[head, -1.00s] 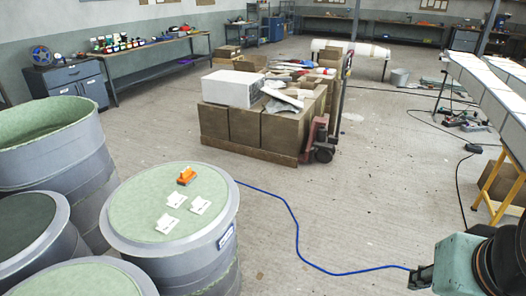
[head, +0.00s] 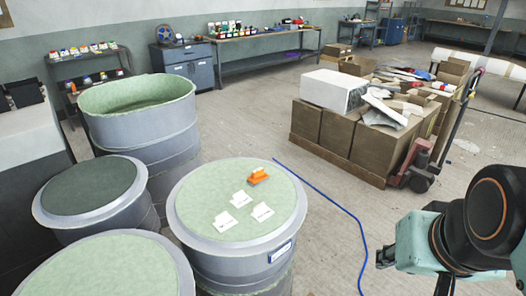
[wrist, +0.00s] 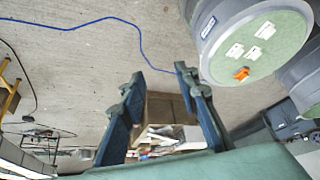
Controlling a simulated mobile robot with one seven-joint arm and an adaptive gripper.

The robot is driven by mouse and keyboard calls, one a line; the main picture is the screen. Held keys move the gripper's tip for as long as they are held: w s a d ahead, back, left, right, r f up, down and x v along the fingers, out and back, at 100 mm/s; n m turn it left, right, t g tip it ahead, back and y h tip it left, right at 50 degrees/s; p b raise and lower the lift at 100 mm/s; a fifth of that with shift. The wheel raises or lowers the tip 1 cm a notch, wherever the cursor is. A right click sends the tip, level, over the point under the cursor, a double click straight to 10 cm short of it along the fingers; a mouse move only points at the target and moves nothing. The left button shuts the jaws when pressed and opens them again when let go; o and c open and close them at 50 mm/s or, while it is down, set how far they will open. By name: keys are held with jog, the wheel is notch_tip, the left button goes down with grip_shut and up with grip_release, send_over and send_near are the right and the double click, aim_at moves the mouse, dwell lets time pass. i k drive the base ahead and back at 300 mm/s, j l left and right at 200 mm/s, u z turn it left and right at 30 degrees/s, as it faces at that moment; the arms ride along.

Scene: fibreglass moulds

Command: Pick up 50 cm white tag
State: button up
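Three small white tags lie flat and apart on the pale green top of a grey drum (head: 187,207): a back tag (head: 241,199), a right tag (head: 262,212) and a front-left tag (head: 225,222). Their print is too small to read, so I cannot tell which is the 50 cm one. The tags also show at the upper right of the wrist view (wrist: 265,30). My gripper (wrist: 163,108) is open and empty, its two dark blue fingers spread apart. In the head view it is at the lower right, well clear of the drum and tags.
An orange object (head: 257,176) sits on the drum top behind the tags. Other drums (head: 95,185) crowd the left. Boxes on a pallet (head: 345,135) and a pallet jack (head: 412,165) stand behind. A blue hose (head: 335,200) crosses the otherwise clear floor between.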

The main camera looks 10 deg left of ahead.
aim_at(222, 221)
jog(key=i+u, duration=0.2)
jog(key=u, duration=0.15)
jog(key=i+j+u, duration=0.1)
jog(key=i+u, duration=0.4)
jog(key=u, duration=0.25)
